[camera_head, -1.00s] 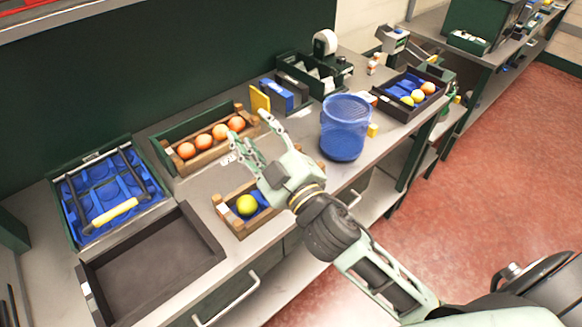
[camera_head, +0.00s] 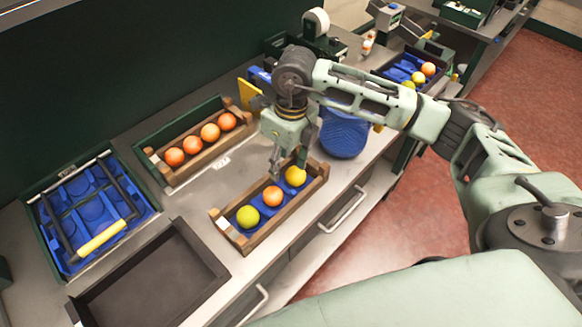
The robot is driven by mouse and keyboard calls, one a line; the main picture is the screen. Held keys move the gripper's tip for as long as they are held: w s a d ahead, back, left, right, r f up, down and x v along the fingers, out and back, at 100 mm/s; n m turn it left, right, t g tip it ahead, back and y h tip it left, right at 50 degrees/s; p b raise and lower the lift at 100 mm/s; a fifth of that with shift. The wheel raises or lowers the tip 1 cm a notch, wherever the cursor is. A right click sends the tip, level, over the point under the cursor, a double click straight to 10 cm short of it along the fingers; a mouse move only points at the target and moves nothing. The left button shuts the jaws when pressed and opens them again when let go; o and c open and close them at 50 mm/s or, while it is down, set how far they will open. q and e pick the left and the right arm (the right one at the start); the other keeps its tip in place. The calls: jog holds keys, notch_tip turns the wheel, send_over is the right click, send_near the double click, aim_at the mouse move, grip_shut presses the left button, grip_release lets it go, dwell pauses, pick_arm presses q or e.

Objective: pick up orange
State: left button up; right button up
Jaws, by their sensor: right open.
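My right gripper (camera_head: 288,165) points down over the right part of a small wooden crate (camera_head: 241,241), with its fingers open. Several more oranges (camera_head: 210,132) lie in a row in a longer wooden crate (camera_head: 184,170) behind. My left gripper is out of view.
A blue basket (camera_head: 345,135) stands right of the gripper, partly behind my arm. A dark empty tray (camera_head: 150,280) and a blue-lined case (camera_head: 95,208) with a yellow handle are at the left. A dark crate with fruit (camera_head: 386,70) stands at the back right.

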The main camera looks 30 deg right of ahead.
aim_at(295, 172)
jog(key=shift+w+d+r+h, duration=0.15)
jog(key=shift+d+h, duration=0.1)
jog(key=shift+d, duration=0.35)
jog(key=shift+w+d+h, duration=0.1)
jog(key=shift+d+h, duration=0.15)
jog(key=shift+d, duration=0.7)
notch_tip(295, 172, down, 7)
jog(key=p, duration=0.2)
jog(key=shift+s+a+r+p, duration=0.1)
jog(key=shift+s+r+p, duration=0.1)
jog(key=shift+p, duration=0.15)
jog(key=shift+f, duration=0.4)
jog(key=shift+s+f, duration=0.15)
grip_shut()
